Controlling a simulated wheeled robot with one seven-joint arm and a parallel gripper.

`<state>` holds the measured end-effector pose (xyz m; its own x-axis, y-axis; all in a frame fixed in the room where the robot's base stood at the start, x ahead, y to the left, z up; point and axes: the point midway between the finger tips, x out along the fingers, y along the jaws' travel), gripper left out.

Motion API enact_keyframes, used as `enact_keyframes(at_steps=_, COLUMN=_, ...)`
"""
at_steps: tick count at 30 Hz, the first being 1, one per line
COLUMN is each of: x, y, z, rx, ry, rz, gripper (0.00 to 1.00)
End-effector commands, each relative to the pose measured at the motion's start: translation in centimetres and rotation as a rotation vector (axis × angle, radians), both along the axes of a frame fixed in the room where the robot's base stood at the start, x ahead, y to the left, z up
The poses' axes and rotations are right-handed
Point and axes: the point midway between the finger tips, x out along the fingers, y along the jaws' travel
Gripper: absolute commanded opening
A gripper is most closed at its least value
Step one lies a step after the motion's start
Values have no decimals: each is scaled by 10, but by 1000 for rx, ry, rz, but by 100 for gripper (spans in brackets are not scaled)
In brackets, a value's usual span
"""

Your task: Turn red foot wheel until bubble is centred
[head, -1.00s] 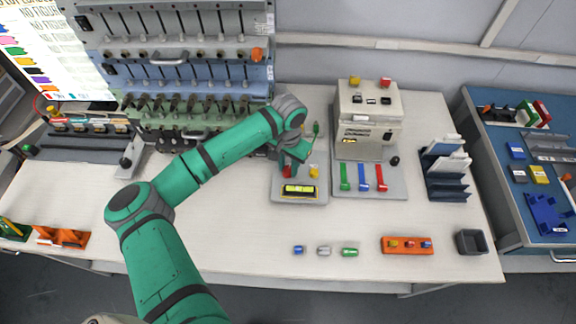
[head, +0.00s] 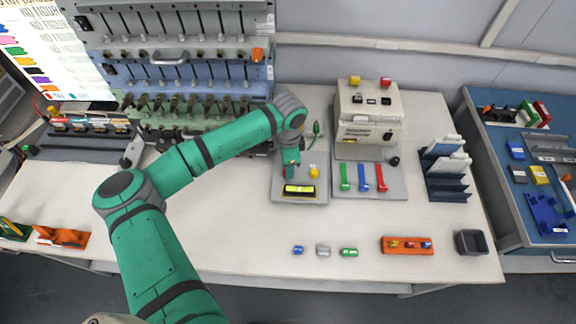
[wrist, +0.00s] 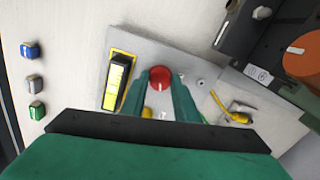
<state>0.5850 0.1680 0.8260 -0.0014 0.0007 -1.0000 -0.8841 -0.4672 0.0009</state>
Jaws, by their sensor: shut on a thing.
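The red foot wheel (wrist: 160,77) shows in the wrist view as a round red knob with a pale mark, between the fingertips of my gripper (wrist: 160,90). My gripper is shut on it; in the head view the gripper (head: 290,170) hides most of the wheel. The bubble level (wrist: 117,82) is a yellow-green vial in a dark, yellow-edged frame beside the wheel. It also shows in the head view (head: 299,189) at the front of a grey plate (head: 312,200). I cannot make out exactly where the bubble sits. A yellow knob (head: 314,173) stands right of the gripper.
A beige machine (head: 368,130) with green, blue and red levers stands to the right. A rack of clamps (head: 190,115) stands behind on the left. Blue, grey and green small cylinders (head: 349,252) lie in front. The table's front middle is otherwise clear.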

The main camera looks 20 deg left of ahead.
Motion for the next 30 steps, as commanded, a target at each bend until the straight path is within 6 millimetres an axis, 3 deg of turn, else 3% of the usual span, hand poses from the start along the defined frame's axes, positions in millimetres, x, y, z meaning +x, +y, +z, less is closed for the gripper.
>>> enact_keyframes(at_steps=23, x=3, y=0, z=2, rx=-2, ry=-9, rz=-102, gripper=5)
enact_keyframes(at_steps=24, x=3, y=-1, z=2, rx=-2, ry=-9, rz=-102, gripper=35)
enact_keyframes(at_steps=25, x=3, y=-1, z=2, rx=-2, ry=-9, rz=-103, gripper=42)
enact_keyframes(at_steps=26, x=3, y=-1, z=2, rx=-1, ry=-8, rz=-103, gripper=47)
enact_keyframes(at_steps=30, x=2, y=-2, z=1, rx=-2, ry=-5, rz=-104, gripper=47)
